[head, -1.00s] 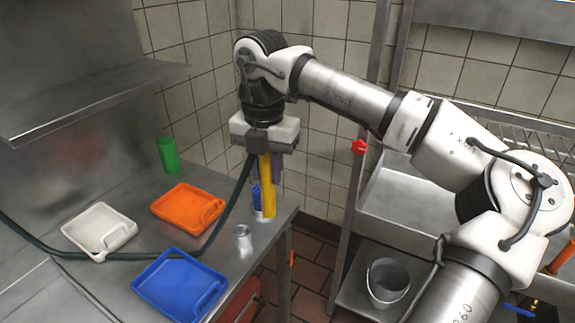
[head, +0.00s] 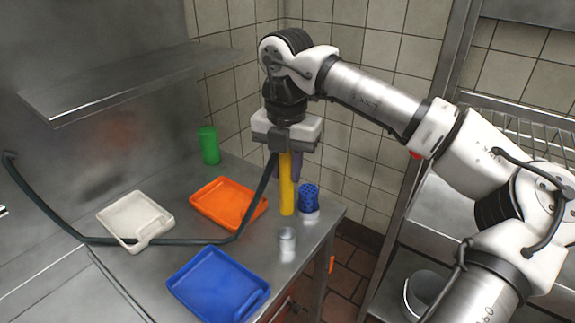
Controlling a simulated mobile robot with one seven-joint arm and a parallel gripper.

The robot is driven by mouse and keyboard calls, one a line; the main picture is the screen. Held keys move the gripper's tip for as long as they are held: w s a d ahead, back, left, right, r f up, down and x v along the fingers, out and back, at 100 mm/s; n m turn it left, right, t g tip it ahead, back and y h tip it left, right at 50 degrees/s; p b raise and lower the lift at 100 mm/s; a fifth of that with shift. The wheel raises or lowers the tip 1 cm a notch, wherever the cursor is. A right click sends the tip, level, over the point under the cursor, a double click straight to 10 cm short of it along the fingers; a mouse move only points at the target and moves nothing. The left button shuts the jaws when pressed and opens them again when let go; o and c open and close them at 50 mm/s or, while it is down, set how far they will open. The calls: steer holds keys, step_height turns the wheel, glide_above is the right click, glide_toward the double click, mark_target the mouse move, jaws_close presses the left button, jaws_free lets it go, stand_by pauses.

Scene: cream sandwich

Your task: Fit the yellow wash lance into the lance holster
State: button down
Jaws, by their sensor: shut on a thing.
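The yellow wash lance (head: 287,186) hangs upright below my gripper (head: 288,150), which is shut on its upper end. A dark hose (head: 262,190) runs from the lance's top down to the bench. The lance's lower end appears just left of a blue perforated cup (head: 309,196) with a pale base; whether it touches the bench is unclear. A small grey metal cup (head: 287,243) stands in front of the lance. I cannot tell for sure which item is the lance holster; the blue cup is one candidate.
The steel bench (head: 180,263) carries an orange tray (head: 213,218), a white tray (head: 122,212), a blue tray (head: 195,272) and a green cup (head: 209,146). The hose lies across the bench by the white tray. A wall shelf (head: 120,88) overhangs the left. A bucket (head: 424,292) stands on the right.

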mark_target(287, 208)
steer(key=shift+f, duration=0.1)
steer(key=shift+f+b, duration=2.55)
steer(key=shift+f, duration=0.3)
steer(key=shift+f+b, duration=2.5)
steer(key=shift+f, duration=0.1)
steer(key=c, duration=1.1)
jaws_free()
steer(key=shift+r, duration=0.1)
step_height(287, 208, up, 14)
steer(key=shift+f, duration=0.1)
